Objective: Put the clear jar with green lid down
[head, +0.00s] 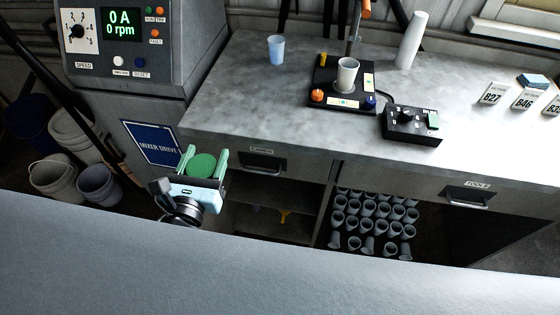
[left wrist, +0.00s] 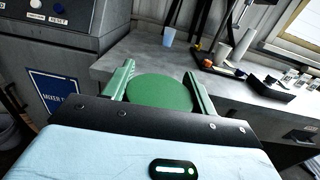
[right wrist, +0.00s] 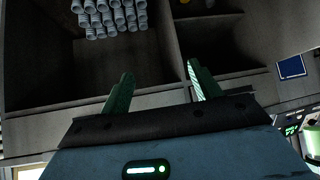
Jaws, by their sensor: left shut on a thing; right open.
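The jar's round green lid (head: 203,166) shows between the fingers of my left gripper (head: 206,156), which is shut on it. The jar is held in the air in front of the counter's left end, beside the mixer drive cabinet. The left wrist view shows the same lid (left wrist: 160,93) from above, between the green fingers (left wrist: 160,80). The clear body below the lid is hidden in both views. My right gripper (right wrist: 160,75) is open and empty, facing the shelves under the counter. It does not show in the head view.
The grey counter (head: 240,85) has clear room at its left and front. On it stand a blue cup (head: 276,49), a disperser stand with a white cup (head: 347,75), a control box (head: 412,125) and a white roll (head: 411,40). Several grey cups (head: 375,215) sit below.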

